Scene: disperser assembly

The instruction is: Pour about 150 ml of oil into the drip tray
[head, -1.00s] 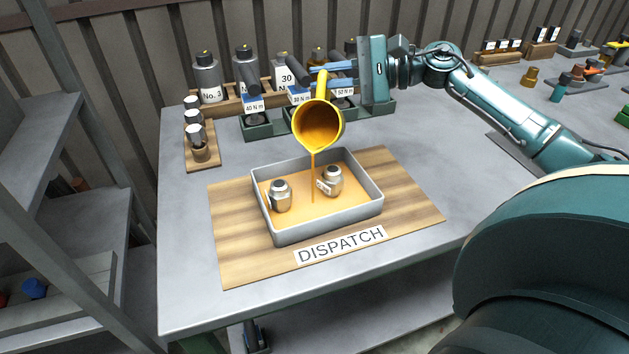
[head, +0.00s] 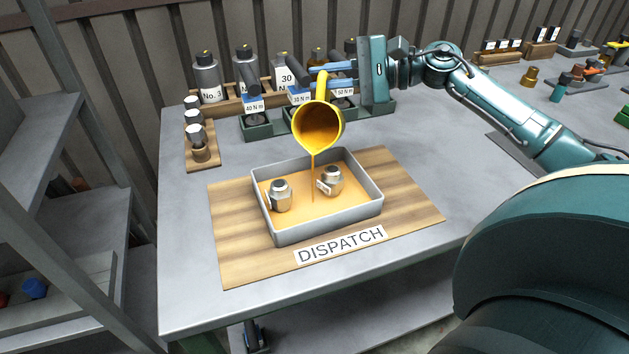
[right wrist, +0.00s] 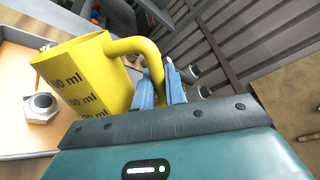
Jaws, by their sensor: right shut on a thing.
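A yellow measuring jug (head: 333,105) is tilted with its mouth toward me above the drip tray, and a thin stream of amber oil (head: 313,170) falls from its lip into the tray. My right gripper (head: 325,70) is shut on the jug's handle; the blue fingers also grip it in the right wrist view (right wrist: 160,92), where the jug (right wrist: 88,75) shows ml marks. The grey drip tray (head: 325,228) holds a layer of oil and two metal fittings, one at the left (head: 280,196) and one at the right (head: 331,181). My left gripper is not in view.
The tray stands on a wooden board labelled DISPATCH (head: 415,210). A wooden rack with small cylinders (head: 202,165) stands at the left. Bottles (head: 206,77) and green-grey holders with torque labels (head: 258,128) line the back. The table front is clear.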

